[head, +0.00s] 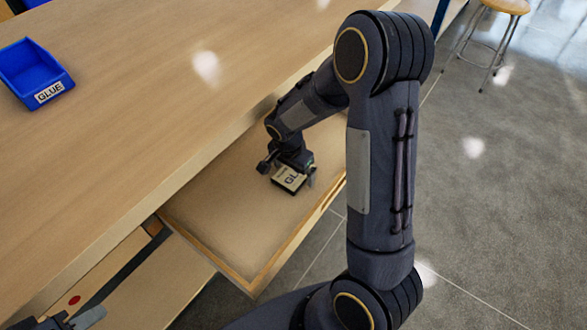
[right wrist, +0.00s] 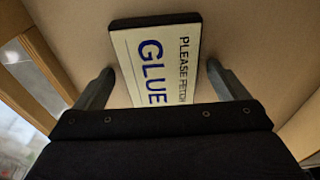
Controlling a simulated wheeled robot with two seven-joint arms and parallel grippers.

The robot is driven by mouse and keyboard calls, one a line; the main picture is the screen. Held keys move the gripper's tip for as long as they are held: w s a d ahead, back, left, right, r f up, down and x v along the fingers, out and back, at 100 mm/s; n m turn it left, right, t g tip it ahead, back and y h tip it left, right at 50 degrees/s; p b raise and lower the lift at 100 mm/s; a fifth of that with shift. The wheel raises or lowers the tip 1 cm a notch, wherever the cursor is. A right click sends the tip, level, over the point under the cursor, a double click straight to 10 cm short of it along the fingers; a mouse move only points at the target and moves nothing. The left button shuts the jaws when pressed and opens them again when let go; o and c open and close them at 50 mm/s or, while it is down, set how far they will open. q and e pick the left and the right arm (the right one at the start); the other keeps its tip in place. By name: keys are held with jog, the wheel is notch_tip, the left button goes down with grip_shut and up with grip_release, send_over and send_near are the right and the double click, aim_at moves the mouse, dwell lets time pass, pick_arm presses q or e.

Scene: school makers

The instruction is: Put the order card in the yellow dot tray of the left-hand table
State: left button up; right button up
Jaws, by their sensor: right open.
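The order card (head: 289,180) is a cream block with dark edges, lying in the open drawer (head: 225,225) under the table. In the right wrist view the card (right wrist: 158,62) reads "PLEASE FETCH GLUE". My right gripper (head: 287,173) is open above the card. In the right wrist view its two fingers stand on either side of the card, with gaps, and the gripper body hides the card's near end. My left gripper (head: 72,319) is partly in view at the bottom left corner; its jaws are unclear. No yellow dot tray shows.
A blue bin labelled GLUE (head: 35,73) stands on the long wooden table (head: 160,90). The drawer has raised wooden rims. A stool (head: 505,6) stands on the open grey floor.

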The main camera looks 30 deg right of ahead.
aim_at(291, 176)
jog(key=r, duration=0.5)
jog(key=a+r+p, duration=0.1)
jog(key=r, duration=0.1)
jog(key=shift+s+r, duration=0.25)
jog(key=shift+r, duration=0.15)
jog(key=s+a+r+n+t+y, duration=0.2)
jog(key=s+r+n, duration=0.4)
jog(key=s, duration=0.4)
jog(key=s+a+r+n+t+y, duration=0.3)
jog(key=s+a+r+n, duration=0.1)
jog(key=s, duration=0.5)
jog(key=shift+s+a+r+n, duration=0.4)
jog(key=shift+r+n, duration=0.5)
jog(key=shift+r, duration=0.1)
